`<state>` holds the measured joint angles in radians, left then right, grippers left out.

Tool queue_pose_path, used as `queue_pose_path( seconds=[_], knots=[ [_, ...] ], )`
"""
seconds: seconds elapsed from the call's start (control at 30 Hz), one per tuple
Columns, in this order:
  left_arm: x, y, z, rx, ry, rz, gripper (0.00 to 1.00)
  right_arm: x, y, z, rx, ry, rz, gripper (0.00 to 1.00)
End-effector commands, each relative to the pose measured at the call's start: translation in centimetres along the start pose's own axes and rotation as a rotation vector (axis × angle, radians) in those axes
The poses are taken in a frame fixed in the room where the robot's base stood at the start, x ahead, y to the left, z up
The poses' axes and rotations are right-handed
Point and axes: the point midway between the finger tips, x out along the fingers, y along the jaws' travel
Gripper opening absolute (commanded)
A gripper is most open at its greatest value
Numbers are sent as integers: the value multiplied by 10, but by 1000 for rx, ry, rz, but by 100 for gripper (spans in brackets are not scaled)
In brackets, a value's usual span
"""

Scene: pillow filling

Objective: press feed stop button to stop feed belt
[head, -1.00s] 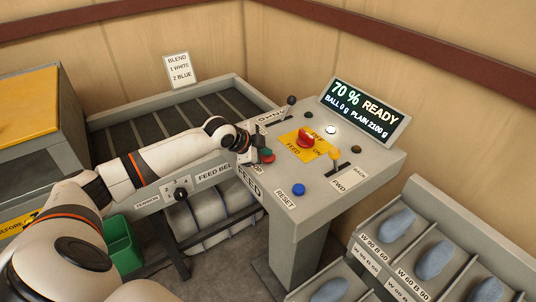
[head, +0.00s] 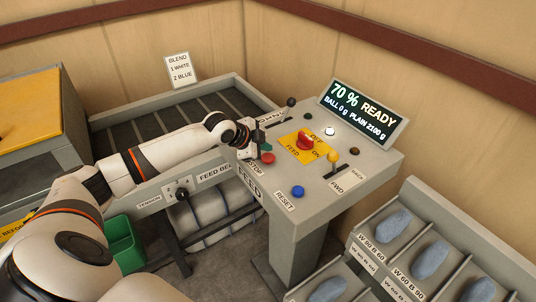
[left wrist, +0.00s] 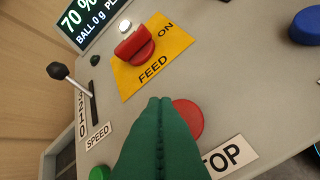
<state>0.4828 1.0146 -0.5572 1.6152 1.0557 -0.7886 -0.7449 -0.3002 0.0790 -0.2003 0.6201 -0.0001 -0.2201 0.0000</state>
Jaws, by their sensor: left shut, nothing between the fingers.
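The red feed stop button (head: 268,158) sits on the grey control panel's near left corner, beside a STOP label (head: 255,168). My left gripper (head: 257,154) is shut and empty, right beside the red button. In the left wrist view, its green fingertips (left wrist: 160,102) are together and partly cover the red button (left wrist: 188,119). I cannot tell whether they touch it. The feed belt (head: 150,125) runs behind my left arm. My right gripper is not in view.
The panel also carries a red feed switch (head: 305,142) on a yellow plate, a blue reset button (head: 298,191), a black speed lever (head: 291,102) and a yellow-knobbed lever (head: 333,157). The display (head: 363,112) reads 70 % READY. Bins (head: 490,250) stand at right.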

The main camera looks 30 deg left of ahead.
Motion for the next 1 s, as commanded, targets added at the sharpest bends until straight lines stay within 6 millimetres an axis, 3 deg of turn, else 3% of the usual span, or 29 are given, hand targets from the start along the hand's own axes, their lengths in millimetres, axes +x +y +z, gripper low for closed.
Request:
queue_pose_path(
  seconds=[0.1, 0.37, 1.0],
  knots=[
    [-13, 10, 10, 0, 0, 1, 0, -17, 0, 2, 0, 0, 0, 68],
    [-29, 21, 21, 0, 0, 1, 0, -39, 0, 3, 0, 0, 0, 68],
    [-29, 21, 21, 0, 0, 1, 0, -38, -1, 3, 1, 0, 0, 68]
  ],
)
